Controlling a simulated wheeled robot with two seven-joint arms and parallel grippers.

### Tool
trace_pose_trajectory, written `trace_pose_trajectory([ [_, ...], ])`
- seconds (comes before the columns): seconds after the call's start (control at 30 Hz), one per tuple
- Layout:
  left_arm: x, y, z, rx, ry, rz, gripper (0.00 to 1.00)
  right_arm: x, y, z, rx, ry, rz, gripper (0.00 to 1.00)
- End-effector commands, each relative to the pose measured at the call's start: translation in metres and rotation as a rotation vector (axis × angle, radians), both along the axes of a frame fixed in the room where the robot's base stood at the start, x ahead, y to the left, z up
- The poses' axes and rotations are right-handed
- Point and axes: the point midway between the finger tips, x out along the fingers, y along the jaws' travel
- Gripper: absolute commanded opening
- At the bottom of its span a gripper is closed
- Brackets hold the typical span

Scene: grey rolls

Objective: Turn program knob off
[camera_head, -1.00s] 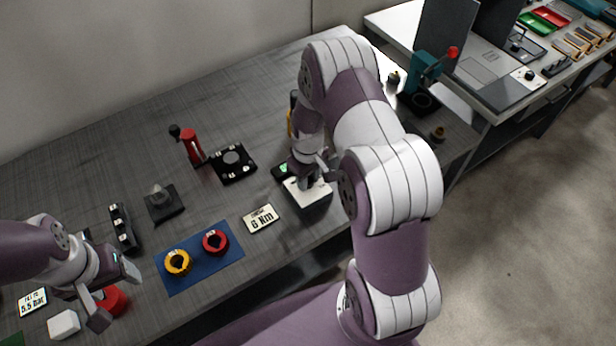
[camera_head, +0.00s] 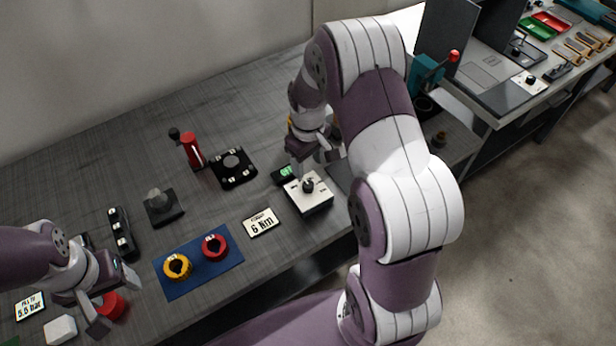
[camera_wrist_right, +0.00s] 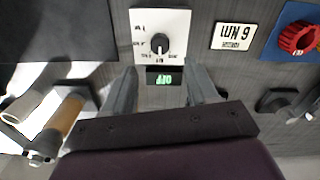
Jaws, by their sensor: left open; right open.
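The program knob (camera_head: 308,186) is a black knob on a white-topped box (camera_head: 318,203) near the table's front edge. In the right wrist view the knob (camera_wrist_right: 160,43) sits on the marked white plate (camera_wrist_right: 178,22), and the small display (camera_wrist_right: 165,78) beside it shows green "OFF", upside down. My right gripper (camera_head: 314,162) is open and empty, behind and above the box; in its wrist view the fingers (camera_wrist_right: 160,88) are spread, apart from the knob. My left gripper (camera_head: 116,301) is open at the lower left, close to a red round part (camera_head: 110,306); I cannot tell whether they touch.
A "6 Nm" card (camera_head: 261,223) lies left of the box. A blue mat (camera_head: 205,277) holds a yellow ring (camera_head: 177,267) and a red ring (camera_head: 214,247). A black plate (camera_head: 233,168) and a red-handled lever (camera_head: 192,150) stand further back. The table's back left is clear.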

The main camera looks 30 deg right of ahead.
Motion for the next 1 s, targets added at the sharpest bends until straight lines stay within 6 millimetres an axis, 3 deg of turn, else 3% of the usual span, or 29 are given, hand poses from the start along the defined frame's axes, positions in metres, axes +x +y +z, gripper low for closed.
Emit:
trace_pose_trajectory([
  [0.1,0.000,0.000,-0.004,0.000,0.000,0.000,0.65,0.000,0.000,0.024,0.000,-0.002,0.000,0.58],
  [0.27,0.000,0.000,-0.004,0.000,0.000,0.000,0.65,0.000,0.000,0.040,0.000,0.000,0.000,0.58],
  [0.83,0.000,0.000,-0.004,0.000,0.000,0.000,0.65,0.003,0.000,0.041,-0.003,-0.015,-0.054,0.58],
  [0.9,0.000,0.000,-0.004,0.000,0.000,0.000,0.65,-0.016,0.004,0.033,0.001,-0.004,-0.154,0.58],
  [1.0,0.000,0.000,-0.004,0.000,0.000,0.000,0.65,-0.051,0.022,0.040,0.002,-0.019,-0.263,0.58],
])
